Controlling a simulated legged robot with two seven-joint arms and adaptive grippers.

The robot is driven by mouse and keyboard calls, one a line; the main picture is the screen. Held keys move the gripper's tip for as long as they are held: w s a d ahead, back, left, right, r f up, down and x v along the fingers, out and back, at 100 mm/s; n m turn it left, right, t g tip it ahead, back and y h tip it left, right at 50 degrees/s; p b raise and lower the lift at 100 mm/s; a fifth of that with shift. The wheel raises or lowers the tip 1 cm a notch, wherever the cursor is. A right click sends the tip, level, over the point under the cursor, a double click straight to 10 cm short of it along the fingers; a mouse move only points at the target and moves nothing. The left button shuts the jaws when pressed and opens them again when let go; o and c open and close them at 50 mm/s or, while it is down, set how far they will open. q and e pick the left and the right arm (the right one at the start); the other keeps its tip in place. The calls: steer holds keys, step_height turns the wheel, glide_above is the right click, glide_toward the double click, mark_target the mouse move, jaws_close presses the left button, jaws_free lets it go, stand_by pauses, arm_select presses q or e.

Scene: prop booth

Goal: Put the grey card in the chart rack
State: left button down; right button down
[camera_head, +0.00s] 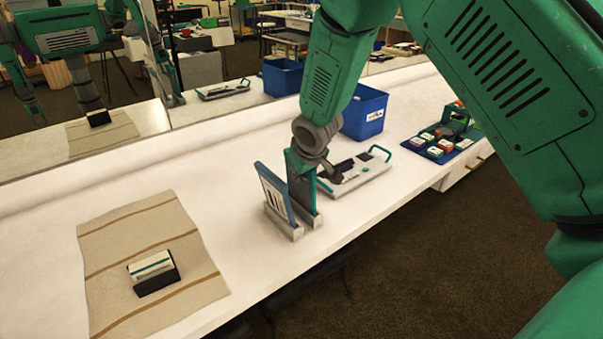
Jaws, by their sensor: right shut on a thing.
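The chart rack (296,231) appears to be the low pale stand near the table's front edge. A blue-edged panel (272,190) with a white label and a teal panel (303,192) stand upright in it, side by side. My right gripper (318,172) is at the top of the teal panel, pointing down. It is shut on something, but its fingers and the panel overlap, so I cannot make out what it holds. No card can be clearly picked out as grey. My left gripper is not directly in view.
A striped cloth (110,245) holds a black holder (158,284) with a white and teal item. A pale tray (372,174) with teal handles, a blue bin (366,112) and a blue mat (464,144) with several small items lie right. A mirror along the back reflects the table.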

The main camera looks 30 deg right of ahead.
steer(key=c, duration=1.6)
jaws_free()
steer(key=shift+o, duration=0.2)
steer(key=shift+r+p, duration=3.2)
steer(key=shift+r, duration=0.4)
steer(key=shift+f, duration=0.1)
